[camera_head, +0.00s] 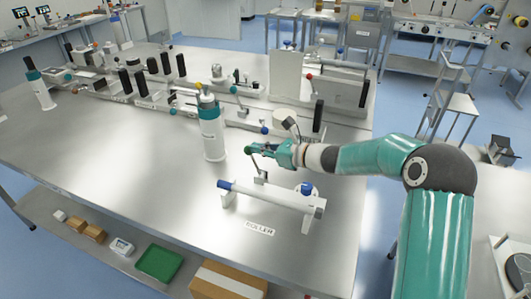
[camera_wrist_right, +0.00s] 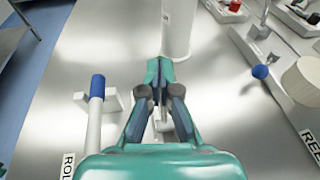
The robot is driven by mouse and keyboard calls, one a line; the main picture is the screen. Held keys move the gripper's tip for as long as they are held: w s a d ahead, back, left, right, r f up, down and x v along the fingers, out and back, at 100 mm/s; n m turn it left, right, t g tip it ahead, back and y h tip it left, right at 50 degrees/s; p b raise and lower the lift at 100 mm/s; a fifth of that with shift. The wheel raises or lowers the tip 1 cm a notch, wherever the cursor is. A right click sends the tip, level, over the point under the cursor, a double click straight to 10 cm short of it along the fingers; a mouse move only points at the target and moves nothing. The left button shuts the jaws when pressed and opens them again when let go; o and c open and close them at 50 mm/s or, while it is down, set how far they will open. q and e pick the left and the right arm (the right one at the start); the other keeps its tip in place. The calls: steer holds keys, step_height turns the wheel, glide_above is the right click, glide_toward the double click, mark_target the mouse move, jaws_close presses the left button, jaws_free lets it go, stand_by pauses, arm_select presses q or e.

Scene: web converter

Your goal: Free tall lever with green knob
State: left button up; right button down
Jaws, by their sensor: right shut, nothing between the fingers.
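The green knob (camera_head: 248,149) tops a thin lever that rises from the white roller unit (camera_head: 275,195) marked ROLLER. My right gripper (camera_head: 258,149) is at the knob's height, with its fingertips at or just beside it. I cannot tell whether they touch. In the right wrist view my right gripper (camera_wrist_right: 158,65) has its fingers together and holds nothing. The knob cannot be made out there, and most of the lever is hidden behind the fingers. The roller's blue end (camera_wrist_right: 97,86) shows at the left. My left gripper is not in view.
A white bottle with a teal band (camera_head: 211,125) stands close behind my right gripper. Rows of levers, black grips and coloured knobs fill the back of the metal table (camera_head: 130,180). A blue knob (camera_wrist_right: 260,72) stands to the right in the wrist view. The front left of the table is bare.

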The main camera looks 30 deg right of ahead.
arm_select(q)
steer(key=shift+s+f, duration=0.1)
arm_select(e)
steer(key=shift+w+a+r, duration=0.1)
steer(key=shift+a+r, duration=0.15)
steer(key=shift+r, duration=0.15)
stand_by(0.3)
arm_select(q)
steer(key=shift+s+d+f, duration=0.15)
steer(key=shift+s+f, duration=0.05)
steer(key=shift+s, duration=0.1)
arm_select(e)
steer(key=s+d+r, duration=0.6)
steer(key=s, duration=0.4)
steer(key=shift+d+r, duration=0.25)
steer(key=shift+r, duration=0.1)
steer(key=shift+s, duration=0.1)
